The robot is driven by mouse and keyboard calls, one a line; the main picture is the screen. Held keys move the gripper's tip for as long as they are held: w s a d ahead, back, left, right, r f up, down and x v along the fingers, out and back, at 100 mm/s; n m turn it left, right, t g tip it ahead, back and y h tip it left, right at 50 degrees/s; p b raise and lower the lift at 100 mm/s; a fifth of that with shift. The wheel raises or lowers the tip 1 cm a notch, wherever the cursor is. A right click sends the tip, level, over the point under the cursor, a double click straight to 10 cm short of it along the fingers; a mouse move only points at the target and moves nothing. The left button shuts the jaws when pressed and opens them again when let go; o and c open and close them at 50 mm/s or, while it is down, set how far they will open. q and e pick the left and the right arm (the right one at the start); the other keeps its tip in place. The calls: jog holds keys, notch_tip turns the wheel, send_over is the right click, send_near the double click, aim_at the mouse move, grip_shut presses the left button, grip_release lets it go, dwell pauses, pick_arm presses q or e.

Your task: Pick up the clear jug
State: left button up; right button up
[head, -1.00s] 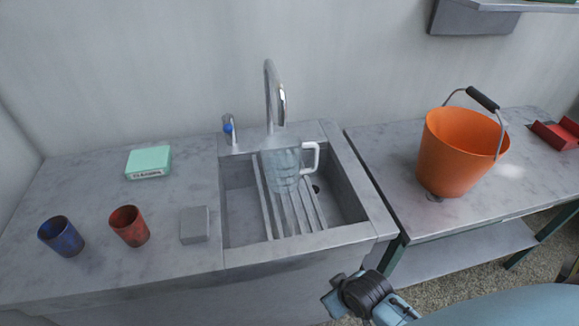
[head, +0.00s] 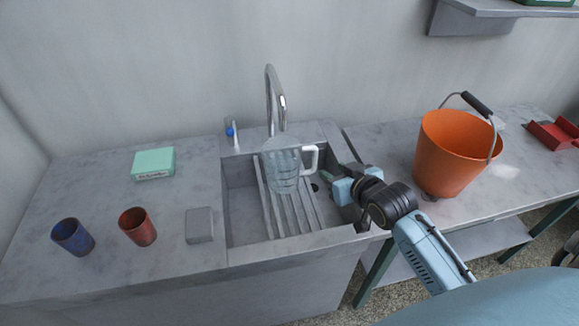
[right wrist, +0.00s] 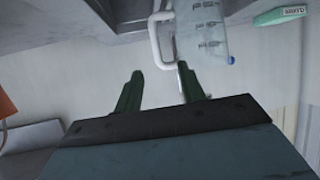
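The clear jug (head: 283,168) stands upright on the ribbed rack in the sink, under the tap. Its white handle (head: 312,158) points right. In the right wrist view the jug (right wrist: 203,30) is at the top, with its handle (right wrist: 155,38) at its left. My right gripper (head: 328,176) is just right of the handle in the head view. In the right wrist view its two green fingers (right wrist: 160,70) are spread apart with nothing held, and the handle shows just beyond and between the tips. My left gripper is not in view.
The sink (head: 240,215) has raised walls, and the tap (head: 272,95) arches behind the jug. A blue cup (head: 73,237), red cup (head: 138,227), grey block (head: 199,225) and green box (head: 153,163) are on the left counter. An orange bucket (head: 452,155) stands on the right table.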

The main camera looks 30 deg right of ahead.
aim_at(317, 155)
jog(key=shift+t, duration=0.4)
jog(key=shift+d+b+x, duration=0.2)
jog(key=shift+b+x, duration=0.25)
jog(key=shift+x, duration=3.05)
jog(key=shift+d+b+x, duration=0.15)
jog(key=shift+b+x, duration=0.25)
jog(key=shift+x, duration=3.15)
jog(key=shift+r, duration=0.2)
grip_shut()
jog(key=shift+r, duration=0.1)
